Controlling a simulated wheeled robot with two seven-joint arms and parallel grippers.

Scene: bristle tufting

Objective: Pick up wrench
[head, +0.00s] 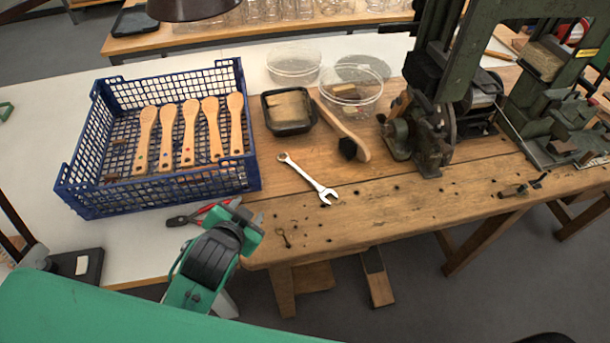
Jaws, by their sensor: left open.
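The wrench (308,179) is a silver combination wrench lying flat on the wooden workbench (420,205). Its ring end points to the upper left and its open jaw to the lower right, near the bench's front edge. My left gripper (250,222) is green and dark, in front of the bench's left front corner. It is to the lower left of the wrench and apart from it. It is open, and I see nothing held in it. My right gripper is not in view.
A blue crate (160,197) with several wooden brush handles stands left. Red-handled pliers (203,213) lie close to my left gripper. A black tray (288,128), a brush (345,132) and clear tubs (294,66) lie behind the wrench. A green machine (440,80) stands right.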

